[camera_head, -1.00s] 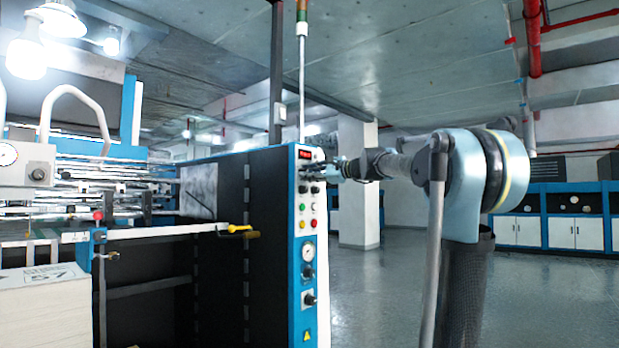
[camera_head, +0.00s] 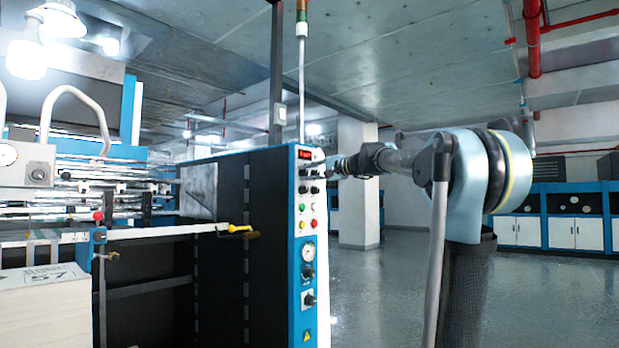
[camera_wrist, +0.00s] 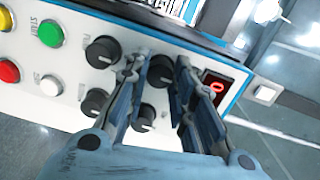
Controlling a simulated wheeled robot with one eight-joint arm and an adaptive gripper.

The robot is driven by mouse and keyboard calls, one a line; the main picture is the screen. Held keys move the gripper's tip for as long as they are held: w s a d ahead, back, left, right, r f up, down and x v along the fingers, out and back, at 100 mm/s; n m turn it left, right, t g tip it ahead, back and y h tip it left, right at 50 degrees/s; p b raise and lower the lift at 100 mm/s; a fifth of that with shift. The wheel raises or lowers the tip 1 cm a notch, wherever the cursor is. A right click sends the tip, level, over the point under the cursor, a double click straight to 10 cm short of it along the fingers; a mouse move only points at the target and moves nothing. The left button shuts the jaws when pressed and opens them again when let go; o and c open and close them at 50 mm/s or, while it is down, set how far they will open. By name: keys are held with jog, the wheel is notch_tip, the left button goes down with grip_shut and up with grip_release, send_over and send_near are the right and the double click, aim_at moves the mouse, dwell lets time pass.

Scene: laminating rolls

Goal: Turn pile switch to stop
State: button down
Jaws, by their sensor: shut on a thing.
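The white control panel with blue edges (camera_head: 308,230) stands upright on the end of the dark machine. The wrist view shows several black rotary knobs on it. My gripper (camera_wrist: 160,66) is at the upper part of the panel, with its two blue fingers on either side of one black knob (camera_wrist: 160,72), shut on it. Another knob (camera_wrist: 144,116) shows between the fingers, nearer the palm. Two more knobs, an upper one (camera_wrist: 102,51) and a lower one (camera_wrist: 95,102), lie left of the fingers. The labels are too blurred or covered to tell which is the pile switch.
A red digital display (camera_wrist: 213,90) lies just right of the fingers. Green (camera_wrist: 51,33), red (camera_wrist: 8,71) and white (camera_wrist: 51,85) buttons lie to the left. A gauge (camera_head: 308,252) is lower on the panel. The floor (camera_head: 390,285) to the right is clear.

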jog(key=shift+s+f+n, duration=0.1)
jog(key=shift+f+n, duration=0.1)
jog(key=shift+n, duration=0.1)
jog(key=c, duration=1.3)
grip_release()
jog(key=shift+c, duration=0.2)
jog(key=shift+r, duration=0.1)
jog(key=f+v, duration=0.1)
jog(key=v, duration=1)
jog(key=shift+d+r, duration=0.4)
jog(key=shift+s, duration=0.15)
